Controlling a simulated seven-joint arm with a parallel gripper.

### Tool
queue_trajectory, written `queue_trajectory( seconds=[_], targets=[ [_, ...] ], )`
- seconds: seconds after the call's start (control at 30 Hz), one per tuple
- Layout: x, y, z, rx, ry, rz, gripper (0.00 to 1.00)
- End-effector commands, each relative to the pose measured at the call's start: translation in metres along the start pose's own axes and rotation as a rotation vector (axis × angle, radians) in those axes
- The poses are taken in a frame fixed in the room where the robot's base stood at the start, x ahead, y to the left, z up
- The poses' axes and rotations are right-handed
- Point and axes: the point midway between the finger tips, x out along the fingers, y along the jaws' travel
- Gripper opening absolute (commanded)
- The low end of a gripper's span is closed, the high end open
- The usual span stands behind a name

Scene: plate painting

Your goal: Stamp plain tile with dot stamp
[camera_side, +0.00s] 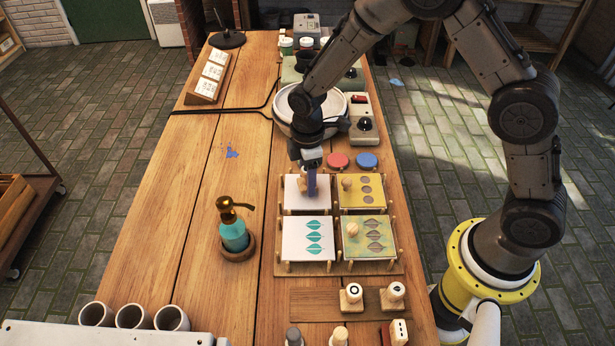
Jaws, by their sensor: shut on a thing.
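The plain white tile (291,202) lies in the upper left frame of a wooden rack. My gripper (311,191) is low over this tile, shut on a small pale wooden thing (302,186), mostly hidden by the fingers. I cannot tell its underside or whether it touches the tile. To the right, a yellow plate (376,204) has brown dots and a wooden knob (347,184). Two stamps, one with a ring mark (353,292) and another (396,290), stand on a wooden strip below the rack.
A white tile with teal leaf prints (293,254) and a green leaf-patterned plate (383,228) fill the lower frames. Red (338,160) and blue (367,160) pads sit above. A large white bowl (338,103) is behind my gripper.

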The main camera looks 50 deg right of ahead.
Motion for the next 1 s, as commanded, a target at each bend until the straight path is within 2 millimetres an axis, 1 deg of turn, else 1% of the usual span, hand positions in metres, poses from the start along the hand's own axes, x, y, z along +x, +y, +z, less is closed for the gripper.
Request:
queue_trajectory(
  seconds=[1.0],
  targets=[
    [0.0080, 0.0003, -0.0003, 0.000, 0.000, 0.000, 0.19]
  ],
)
